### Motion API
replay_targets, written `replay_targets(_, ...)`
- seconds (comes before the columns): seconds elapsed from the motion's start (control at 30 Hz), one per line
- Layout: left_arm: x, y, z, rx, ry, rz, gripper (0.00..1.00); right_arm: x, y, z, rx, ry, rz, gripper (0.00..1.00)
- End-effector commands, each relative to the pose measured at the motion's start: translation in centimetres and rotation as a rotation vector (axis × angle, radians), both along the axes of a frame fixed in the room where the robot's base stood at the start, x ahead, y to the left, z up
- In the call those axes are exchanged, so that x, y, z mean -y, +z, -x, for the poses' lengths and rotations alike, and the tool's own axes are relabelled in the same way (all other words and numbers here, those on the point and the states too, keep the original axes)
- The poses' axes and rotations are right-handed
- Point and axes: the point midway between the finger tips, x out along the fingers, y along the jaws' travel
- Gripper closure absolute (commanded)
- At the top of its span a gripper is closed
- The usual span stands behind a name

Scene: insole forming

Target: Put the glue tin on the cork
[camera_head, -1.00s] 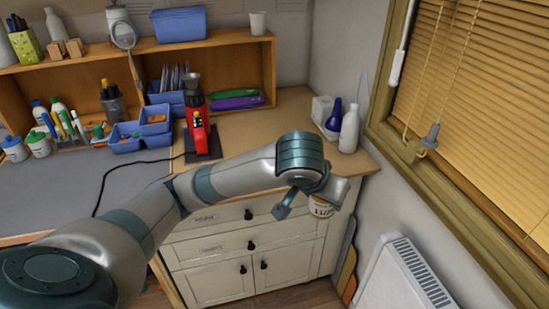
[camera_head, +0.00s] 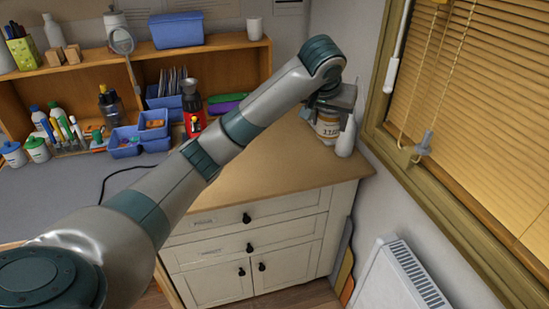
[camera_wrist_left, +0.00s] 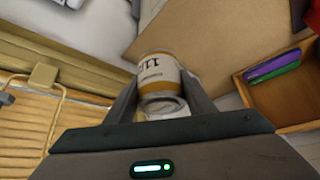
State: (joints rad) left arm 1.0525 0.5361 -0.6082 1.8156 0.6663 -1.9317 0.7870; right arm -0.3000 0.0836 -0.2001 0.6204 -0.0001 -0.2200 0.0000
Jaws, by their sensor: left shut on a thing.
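The glue tin, a white and amber tin with dark lettering (camera_head: 328,131), is between the fingers of my left gripper (camera_head: 331,118) at the right end of the cabinet. In the left wrist view the tin (camera_wrist_left: 158,74) sits between both fingers, its label facing the camera. My left gripper is shut on it. The tan top (camera_head: 270,180) of the cabinet may be the cork; I cannot tell its material or see a separate cork piece. The tin appears above or near its back right corner; the gap is unclear. My right gripper is not in view.
A white bottle (camera_head: 346,140) stands close beside the tin. A red tool (camera_head: 193,122) is partly hidden behind my left arm. Blue trays (camera_head: 125,143) and a wooden shelf (camera_head: 235,65) are at the back. The window frame (camera_head: 375,110) is close on the right. The front of the tan top is clear.

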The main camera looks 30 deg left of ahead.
Motion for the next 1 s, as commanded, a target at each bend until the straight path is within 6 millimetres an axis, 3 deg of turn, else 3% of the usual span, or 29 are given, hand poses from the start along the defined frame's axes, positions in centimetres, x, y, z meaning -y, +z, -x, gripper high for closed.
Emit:
replay_targets(0.2, -3.1, -0.3, -2.4, -0.005, 0.049, 0.008, 0.80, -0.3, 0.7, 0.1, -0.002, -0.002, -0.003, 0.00)
replay_targets(0.57, -5.6, -2.0, -3.9, -0.003, 0.083, 0.015, 0.80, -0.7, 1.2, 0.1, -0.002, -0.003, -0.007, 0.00)
replay_targets(0.73, -8.8, -6.3, -4.6, -0.009, 0.105, 0.008, 0.80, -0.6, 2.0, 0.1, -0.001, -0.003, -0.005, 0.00)
replay_targets(0.9, -9.9, -9.9, -4.5, -0.004, 0.095, 0.005, 0.80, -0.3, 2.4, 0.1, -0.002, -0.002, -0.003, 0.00)
replay_targets(1.0, -10.1, -10.9, -4.4, -0.002, 0.091, 0.002, 0.80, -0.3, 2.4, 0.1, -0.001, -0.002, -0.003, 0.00)
